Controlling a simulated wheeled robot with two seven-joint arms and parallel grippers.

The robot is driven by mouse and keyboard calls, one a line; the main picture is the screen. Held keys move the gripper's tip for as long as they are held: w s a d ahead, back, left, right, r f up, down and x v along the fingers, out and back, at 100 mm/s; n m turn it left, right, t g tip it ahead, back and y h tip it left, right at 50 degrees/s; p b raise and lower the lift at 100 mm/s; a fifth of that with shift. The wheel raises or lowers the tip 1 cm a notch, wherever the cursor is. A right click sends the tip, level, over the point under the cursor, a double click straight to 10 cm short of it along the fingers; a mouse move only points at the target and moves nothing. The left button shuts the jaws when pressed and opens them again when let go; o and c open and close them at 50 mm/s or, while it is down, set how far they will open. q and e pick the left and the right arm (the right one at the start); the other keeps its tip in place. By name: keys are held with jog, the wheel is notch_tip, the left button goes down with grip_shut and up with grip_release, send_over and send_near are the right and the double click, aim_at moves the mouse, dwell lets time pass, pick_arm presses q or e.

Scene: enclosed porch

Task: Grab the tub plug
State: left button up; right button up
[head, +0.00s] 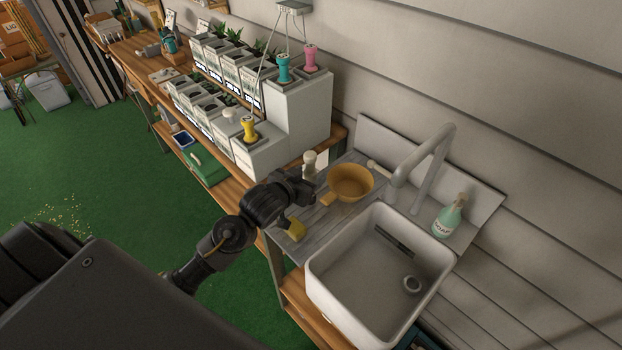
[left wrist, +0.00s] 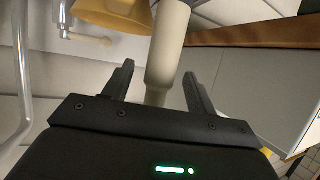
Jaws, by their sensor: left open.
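A cream, rounded-top piece (head: 310,157) stands upright at the back left of the grey wooden board; I take it for the tub plug, though its label and full shape do not show. In the left wrist view, the pale cylinder (left wrist: 167,48) stands between the two fingers, narrowing toward my palm. My left gripper (head: 308,178) is open around or just before it, with gaps visible on both sides in the left wrist view (left wrist: 158,70). Its lower part is hidden by the gripper in the head view. My right gripper is not in view.
An orange bowl (head: 350,181) sits close right of the gripper. A yellow sponge-like block (head: 296,229) lies below it. A white sink (head: 326,279), grey tap (head: 428,165) and green soap bottle (head: 449,218) are to the right. White planters (head: 259,150) stand behind left.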

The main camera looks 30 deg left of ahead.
pick_arm(q)
jog(key=c, duration=1.1)
jog(key=shift+r, duration=0.1)
